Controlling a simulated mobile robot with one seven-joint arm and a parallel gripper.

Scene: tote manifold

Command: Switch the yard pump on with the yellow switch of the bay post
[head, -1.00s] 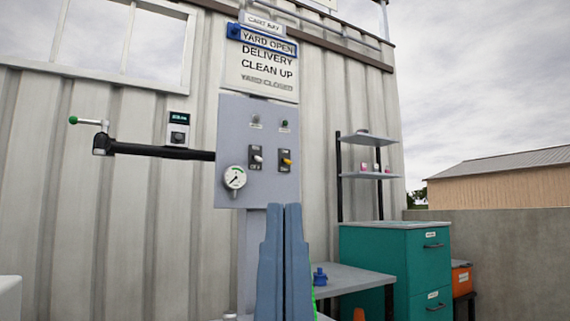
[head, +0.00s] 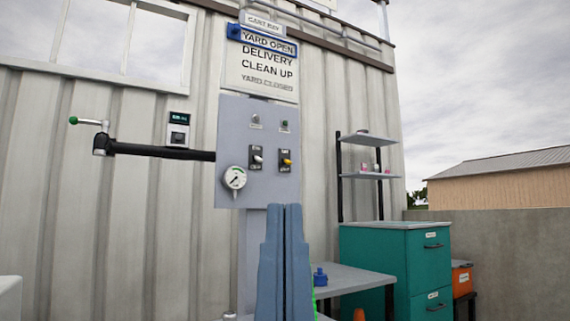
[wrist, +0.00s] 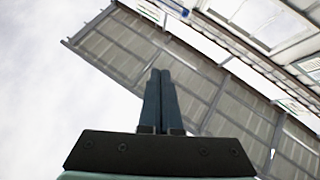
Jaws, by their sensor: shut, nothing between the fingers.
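The bay post carries a grey panel (head: 233,130) in the head view. The yellow switch (head: 286,162) is on the right of the panel on a black plate, and a white switch (head: 257,159) is on a like plate to its left. Two small lamps, one grey (head: 254,120) and one green (head: 284,126), are above them. My gripper (head: 283,208) is shut and empty, pointing up in front of the post, below the switches and apart from them in the picture. The wrist view shows its shut fingers (wrist: 160,100) against a roof and sky.
A round gauge (head: 234,178) is at the panel's lower left. A black arm with a green-knobbed handle (head: 74,120) reaches left from the post. A grey table (head: 345,279) and a teal cabinet (head: 385,260) stand at right. A sign board (head: 262,83) is above the panel.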

